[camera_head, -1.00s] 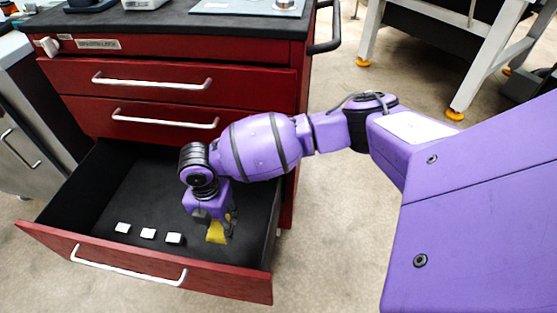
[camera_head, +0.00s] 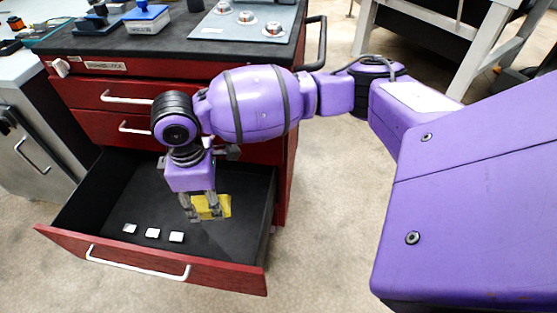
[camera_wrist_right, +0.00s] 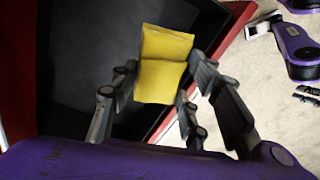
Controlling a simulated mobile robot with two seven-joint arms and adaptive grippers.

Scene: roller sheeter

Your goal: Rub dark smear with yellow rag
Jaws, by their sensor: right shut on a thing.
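The yellow rag (camera_head: 211,206) is held in my right gripper (camera_head: 203,212), above the open drawer. In the right wrist view the rag (camera_wrist_right: 164,62) hangs between the fingers of my right gripper (camera_wrist_right: 158,92), with a fold line across it. The fingers are shut on it. No dark smear can be made out in either view. My left gripper is not in view.
The open drawer (camera_head: 110,195) of the red cabinet has a black inside, with several small white blocks (camera_head: 152,233) near its front. The cabinet's dark top (camera_head: 165,45) carries a blue-topped box (camera_head: 147,18) and a grey panel with knobs (camera_head: 246,20).

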